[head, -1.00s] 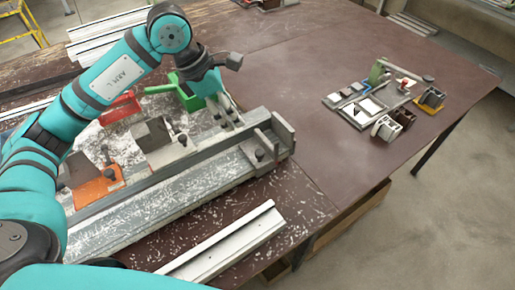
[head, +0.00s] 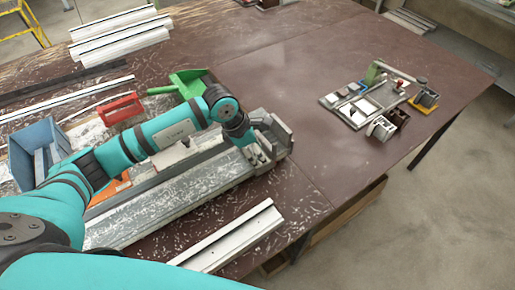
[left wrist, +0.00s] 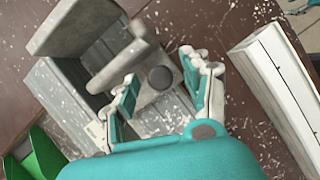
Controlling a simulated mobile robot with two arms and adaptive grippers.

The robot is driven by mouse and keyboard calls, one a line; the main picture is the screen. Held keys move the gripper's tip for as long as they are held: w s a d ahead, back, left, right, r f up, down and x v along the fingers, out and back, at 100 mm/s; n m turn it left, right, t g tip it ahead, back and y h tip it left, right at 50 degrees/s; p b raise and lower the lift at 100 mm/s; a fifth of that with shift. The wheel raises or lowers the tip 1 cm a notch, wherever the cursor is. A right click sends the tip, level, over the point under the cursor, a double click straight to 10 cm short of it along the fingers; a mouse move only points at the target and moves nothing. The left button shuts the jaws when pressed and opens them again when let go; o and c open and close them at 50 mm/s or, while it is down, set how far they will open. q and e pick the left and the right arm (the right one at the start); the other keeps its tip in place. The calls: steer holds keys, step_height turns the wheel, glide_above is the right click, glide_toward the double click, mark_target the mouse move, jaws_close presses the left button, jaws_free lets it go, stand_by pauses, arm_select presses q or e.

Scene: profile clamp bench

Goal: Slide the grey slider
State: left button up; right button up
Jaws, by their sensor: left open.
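The grey clamp (head: 281,135) sits at the right end of the long chip-strewn bed on the bench. In the left wrist view it shows an upright grey plate (left wrist: 72,27), a rounded grey bar (left wrist: 122,68) and a dark round knob (left wrist: 161,78). The grey slider seems to be the part bearing this knob, but I cannot tell its outline. My left gripper (head: 254,157) is over the clamp's front side. In the left wrist view, the left gripper (left wrist: 165,88) is open, its fingers on either side of the knob; contact is unclear. My right gripper is out of view.
A white profile (head: 235,238) lies in front of the clamp. A tray of small parts (head: 358,104) stands right; the bench between is clear.

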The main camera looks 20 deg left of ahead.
arm_select(q)
jaws_close()
stand_by(0.4)
